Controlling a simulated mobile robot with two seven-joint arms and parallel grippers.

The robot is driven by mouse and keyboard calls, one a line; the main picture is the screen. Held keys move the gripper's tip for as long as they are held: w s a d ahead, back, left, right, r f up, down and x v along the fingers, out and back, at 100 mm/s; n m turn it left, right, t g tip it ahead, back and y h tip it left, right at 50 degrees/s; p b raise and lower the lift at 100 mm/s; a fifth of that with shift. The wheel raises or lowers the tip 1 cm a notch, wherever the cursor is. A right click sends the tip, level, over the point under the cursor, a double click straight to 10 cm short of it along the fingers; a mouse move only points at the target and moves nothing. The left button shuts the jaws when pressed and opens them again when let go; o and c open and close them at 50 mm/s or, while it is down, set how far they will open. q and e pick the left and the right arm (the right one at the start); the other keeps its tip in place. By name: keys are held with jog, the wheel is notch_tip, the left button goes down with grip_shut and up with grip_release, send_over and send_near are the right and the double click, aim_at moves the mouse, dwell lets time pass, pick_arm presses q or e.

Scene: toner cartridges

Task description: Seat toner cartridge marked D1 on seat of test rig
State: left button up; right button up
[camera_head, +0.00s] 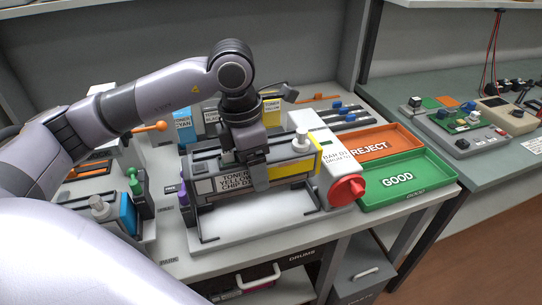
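The toner cartridge marked yellow, chip D1 (236,181), is a long dark block with a yellow band near its right end. It lies level over the test rig (290,226), a white base with dark rails, a white housing at right and a red knob (347,190). The seat under the cartridge is mostly hidden, so I cannot tell whether the cartridge rests fully on it. My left gripper (257,172) comes down over the cartridge's middle, one finger against its front face. The other finger is hidden behind it. My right gripper is out of view.
A green GOOD tray (438,173) and an orange REJECT tray (405,138) lie empty to the right. Toner boxes, including a cyan one (183,130), stand behind the rig.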

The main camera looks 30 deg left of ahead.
pick_arm(q)
jog(key=shift+w+f, duration=0.2)
jog(key=shift+f, duration=0.45)
jog(key=shift+w+f, duration=0.2)
jog(key=shift+f, duration=0.4)
jog(key=shift+s+f+b, duration=0.1)
jog(key=shift+f+b, duration=0.2)
jog(key=shift+f, duration=0.9)
notch_tip(320, 180, down, 2)
jog(key=shift+f+b, duration=0.2)
jog(key=shift+b, duration=0.45)
jog(key=shift+f+b, duration=1.2)
jog(key=shift+f, duration=0.1)
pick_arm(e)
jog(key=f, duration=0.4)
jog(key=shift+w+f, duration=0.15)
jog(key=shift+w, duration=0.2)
pick_arm(q)
jog(key=shift+f+b, duration=0.55)
jog(key=shift+b, duration=0.5)
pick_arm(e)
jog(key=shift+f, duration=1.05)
pick_arm(q)
jog(key=o, duration=1.6)
